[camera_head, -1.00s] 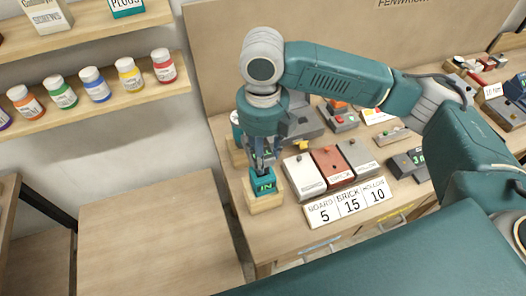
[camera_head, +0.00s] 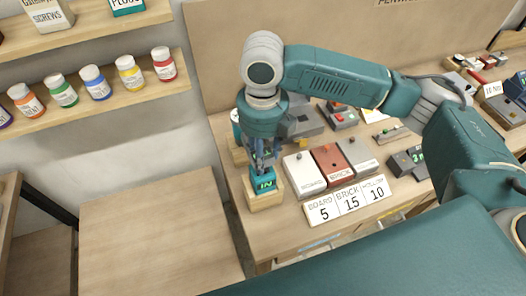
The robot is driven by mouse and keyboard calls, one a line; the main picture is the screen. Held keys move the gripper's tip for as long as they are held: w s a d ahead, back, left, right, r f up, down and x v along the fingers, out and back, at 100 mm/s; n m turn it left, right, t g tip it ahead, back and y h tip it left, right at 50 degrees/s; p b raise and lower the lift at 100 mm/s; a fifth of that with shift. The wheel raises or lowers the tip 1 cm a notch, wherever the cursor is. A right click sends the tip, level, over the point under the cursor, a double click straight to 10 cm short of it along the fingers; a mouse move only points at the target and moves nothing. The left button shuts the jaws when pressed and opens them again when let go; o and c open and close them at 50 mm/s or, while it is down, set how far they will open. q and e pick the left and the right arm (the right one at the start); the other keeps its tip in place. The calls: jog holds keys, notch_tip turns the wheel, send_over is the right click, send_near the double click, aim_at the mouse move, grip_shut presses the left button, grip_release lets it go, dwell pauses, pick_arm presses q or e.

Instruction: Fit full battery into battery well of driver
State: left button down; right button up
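A teal block with bright "IN" lettering (camera_head: 265,184) sits in a small wooden holder (camera_head: 266,201) at the table's near left corner. It may be the battery or the driver's foot; I cannot tell which. My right gripper (camera_head: 264,166) points down right over this block, its fingers at or just above its top. Whether the fingers are closed on it is too small to tell. Part of a teal and white object (camera_head: 236,124) shows behind my wrist, mostly hidden. My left gripper is not in view.
White, red and grey boxes (camera_head: 334,165) stand right of the gripper, behind a number card (camera_head: 347,200). A grey device (camera_head: 304,126) stands behind them. Dark blocks with green marks (camera_head: 407,160) lie further right. A bare wooden surface (camera_head: 150,235) is at left, below shelves of jars (camera_head: 96,83).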

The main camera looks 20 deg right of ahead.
jog(key=shift+f+b, duration=0.6)
jog(key=shift+f, duration=1.3)
jog(key=o, duration=1.4)
jog(key=shift+r, duration=0.1)
notch_tip(320, 180, up, 12)
